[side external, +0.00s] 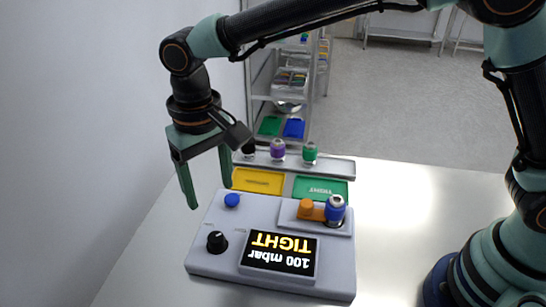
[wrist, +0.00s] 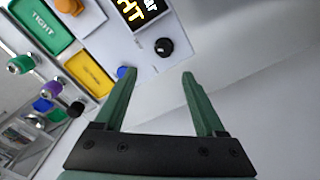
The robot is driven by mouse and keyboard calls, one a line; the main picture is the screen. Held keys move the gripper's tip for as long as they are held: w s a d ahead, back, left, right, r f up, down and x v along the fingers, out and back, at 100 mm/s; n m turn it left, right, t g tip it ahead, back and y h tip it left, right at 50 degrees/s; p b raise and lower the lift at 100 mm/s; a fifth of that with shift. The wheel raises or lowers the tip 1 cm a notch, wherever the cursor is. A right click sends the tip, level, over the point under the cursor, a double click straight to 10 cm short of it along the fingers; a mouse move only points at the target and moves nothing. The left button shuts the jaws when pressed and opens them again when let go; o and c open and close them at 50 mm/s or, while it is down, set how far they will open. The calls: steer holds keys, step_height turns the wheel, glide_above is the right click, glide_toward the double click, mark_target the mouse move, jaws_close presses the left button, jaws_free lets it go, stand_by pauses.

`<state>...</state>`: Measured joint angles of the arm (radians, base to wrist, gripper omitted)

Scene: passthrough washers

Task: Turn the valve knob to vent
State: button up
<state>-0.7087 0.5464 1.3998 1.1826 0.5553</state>
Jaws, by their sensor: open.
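The valve knob (side external: 217,242) is a black round knob with a light mark, at the left front of the grey tester box (side external: 205,262). In the wrist view the knob (wrist: 163,47) lies beyond my fingertips, near the box's edge. The box's display (side external: 278,254) reads "100 mbar TIGHT", upside down in the side view. My gripper (side external: 211,196) is open and empty, above and behind the box's back left corner, apart from the knob. Its green fingers (wrist: 158,75) are spread wide in the wrist view. The lettering by the knob is too small to read.
A blue button (side external: 232,200) sits behind the knob. An orange clamp (side external: 306,208) and a blue washer-topped part (side external: 335,208) stand on the box's right. Behind are a yellow tray (side external: 258,181), a green tray (side external: 321,189) and a rack (side external: 335,167) with coloured parts.

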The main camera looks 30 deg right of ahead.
mark_target(216, 237)
steer(key=f, duration=0.8)
steer(key=a+f, duration=0.1)
steer(key=f, duration=0.3)
steer(key=shift+s+f, duration=0.15)
steer(key=shift+f, duration=0.25)
jaws_close()
